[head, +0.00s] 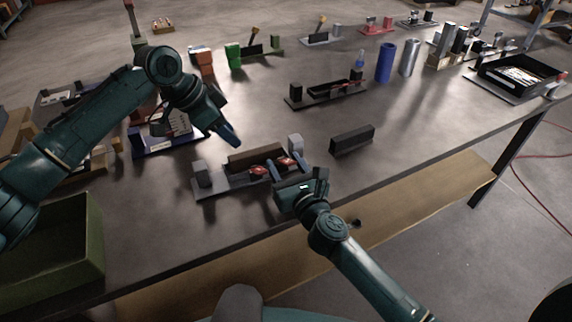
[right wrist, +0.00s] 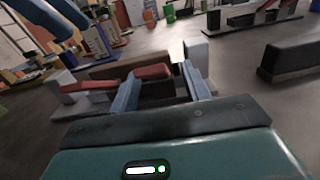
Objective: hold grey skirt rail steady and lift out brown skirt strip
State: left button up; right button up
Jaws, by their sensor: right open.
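The grey skirt rail (head: 210,192) lies near the table's front edge, with a grey end block at each end. The brown skirt strip (head: 250,158) sits along it between the blocks, behind red parts. The strip also shows in the right wrist view (right wrist: 110,69), partly hidden by a red part and my fingers. My right gripper (head: 290,170) is open at the front of the rail, near its right end; its two fingers (right wrist: 162,88) are apart, with no clear hold on anything. My left gripper (head: 232,138) hangs above and behind the strip, apart from it; its jaw gap is not clear.
A dark block (head: 352,138) stands just right of the rail. Behind are a dark fixture (head: 325,92), a blue cylinder (head: 385,62) and a silver cylinder (head: 410,58). A green bin (head: 75,245) is at the front left. The table is clear right of the dark block.

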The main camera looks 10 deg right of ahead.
grip_shut()
dwell(0.6)
dwell(0.6)
